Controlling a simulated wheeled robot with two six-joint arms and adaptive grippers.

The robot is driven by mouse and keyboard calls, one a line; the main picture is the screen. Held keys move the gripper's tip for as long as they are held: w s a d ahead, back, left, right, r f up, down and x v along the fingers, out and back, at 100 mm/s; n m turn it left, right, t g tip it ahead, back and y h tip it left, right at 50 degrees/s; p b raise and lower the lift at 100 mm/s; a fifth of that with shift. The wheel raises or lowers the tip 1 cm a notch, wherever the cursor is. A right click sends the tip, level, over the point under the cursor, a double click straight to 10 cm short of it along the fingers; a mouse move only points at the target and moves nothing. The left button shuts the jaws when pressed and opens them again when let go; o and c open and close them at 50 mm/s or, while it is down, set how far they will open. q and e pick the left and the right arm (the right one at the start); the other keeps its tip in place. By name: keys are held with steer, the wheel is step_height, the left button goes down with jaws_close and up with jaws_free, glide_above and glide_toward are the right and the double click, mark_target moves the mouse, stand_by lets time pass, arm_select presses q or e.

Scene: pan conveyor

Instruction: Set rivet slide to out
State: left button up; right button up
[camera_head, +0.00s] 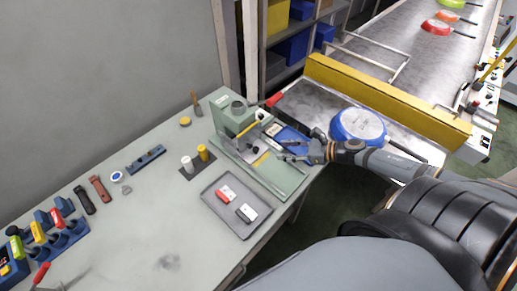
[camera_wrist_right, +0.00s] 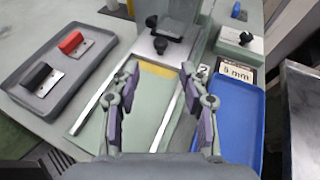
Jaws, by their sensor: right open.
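The green rivet press (camera_head: 228,115) stands on the bench, with a red-handled lever (camera_head: 274,99). In the right wrist view, a grey metal slide plate (camera_wrist_right: 172,54) lies between two bright rails, with a black knob (camera_wrist_right: 160,44) on top. A yellow strip (camera_wrist_right: 158,71) lies just in front of the plate's near edge. My right gripper (camera_wrist_right: 160,74) is open and empty, its fingers spread above the rails on the near side of the knob. In the head view my right gripper (camera_head: 285,150) reaches in from the right over the press base.
A blue tray (camera_wrist_right: 236,115) and a "5 mm" sign (camera_wrist_right: 237,72) are right of the rails. A grey tray (camera_wrist_right: 20,81) with red and black handled pieces is on the left. A blue pan (camera_head: 358,126) sits near the conveyor end, behind my right arm.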

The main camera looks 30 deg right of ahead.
mark_target(258, 149)
steer(key=b+x, duration=0.4)
steer(key=shift+f, duration=0.4)
steer(key=x, duration=0.3)
steer(key=shift+w+a+r+b, duration=0.1)
steer(key=shift+w+r+b, duration=0.1)
steer(key=shift+w+b, duration=0.15)
steer(key=shift+w+a, duration=0.2)
steer(key=shift+x, duration=0.8)
steer(key=shift+s+f, duration=0.1)
steer(key=shift+f, duration=0.05)
steer(key=shift+c, duration=0.3)
jaws_close()
